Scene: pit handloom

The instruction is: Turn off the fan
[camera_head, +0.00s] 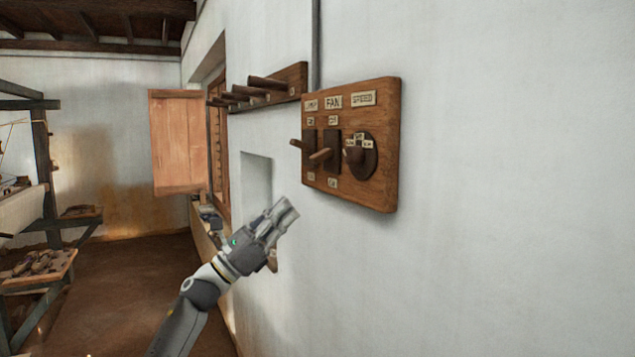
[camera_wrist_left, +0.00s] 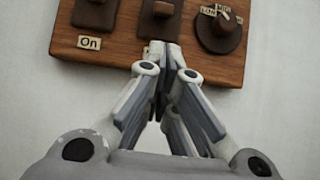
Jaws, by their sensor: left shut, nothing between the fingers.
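The wooden switch board (camera_head: 385,190) hangs on the white wall, with a FAN label (camera_head: 333,102) at its top middle. The fan lever (camera_head: 321,156) sticks out below that label and points lower than the lever (camera_head: 297,143) to its left. The fan lever's end also shows in the left wrist view (camera_wrist_left: 163,8). My left gripper (camera_head: 287,207) is shut and empty, below and left of the board in the head view. In the left wrist view its fingertips (camera_wrist_left: 158,50) overlap the lower part of the fan switch; contact cannot be told. My right gripper is out of view.
A round speed knob (camera_head: 355,156) sits right of the fan lever. A peg rack (camera_head: 290,83) and an open wooden shutter (camera_head: 176,145) are farther along the wall. A wall niche (camera_head: 256,180) lies behind my gripper. The wall right of the board is bare.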

